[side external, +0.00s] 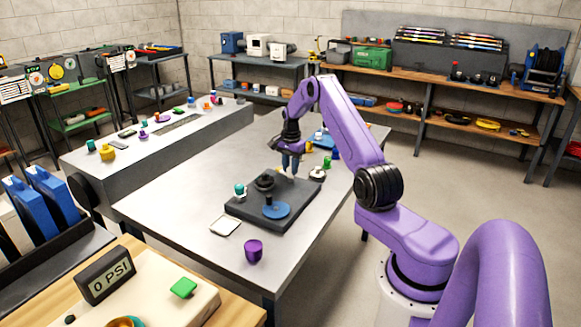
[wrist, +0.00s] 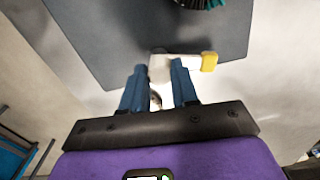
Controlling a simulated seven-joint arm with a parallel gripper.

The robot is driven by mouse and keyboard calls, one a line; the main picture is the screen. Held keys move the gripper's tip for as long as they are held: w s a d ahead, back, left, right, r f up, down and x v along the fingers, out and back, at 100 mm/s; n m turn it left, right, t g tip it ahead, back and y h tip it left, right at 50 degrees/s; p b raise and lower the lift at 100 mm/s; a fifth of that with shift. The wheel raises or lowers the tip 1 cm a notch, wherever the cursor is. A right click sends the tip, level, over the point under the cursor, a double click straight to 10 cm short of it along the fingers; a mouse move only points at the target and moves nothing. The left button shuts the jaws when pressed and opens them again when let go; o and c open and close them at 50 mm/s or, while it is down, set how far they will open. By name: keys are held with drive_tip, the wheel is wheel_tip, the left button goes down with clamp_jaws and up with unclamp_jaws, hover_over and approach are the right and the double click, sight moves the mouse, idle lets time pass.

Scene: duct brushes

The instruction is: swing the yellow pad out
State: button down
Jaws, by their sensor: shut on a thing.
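The yellow pad (wrist: 209,61) sits at the right end of a short white arm (wrist: 190,58) in the wrist view, over the edge of the dark board (wrist: 100,45). My gripper (wrist: 158,70) has its blue fingers on either side of the white arm's left end and is shut on it. The pad itself is outside the fingers, to their right. In the side view my gripper (side external: 290,172) is low at the back of the dark board (side external: 240,211).
A blue disc (side external: 276,210), a black round part (side external: 265,182) and a teal-topped part (side external: 240,189) stand on the board. A purple cup (side external: 254,250) and a white dish (side external: 226,226) are near the table's front.

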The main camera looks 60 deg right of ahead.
idle(0.3)
drive_tip(key=c, duration=0.8)
unclamp_jaws()
drive_tip(key=shift+c, duration=0.2)
wheel_tip(320, 180, up, 18)
drive_tip(key=shift+s+f, duration=0.15)
drive_tip(key=shift+f, duration=0.1)
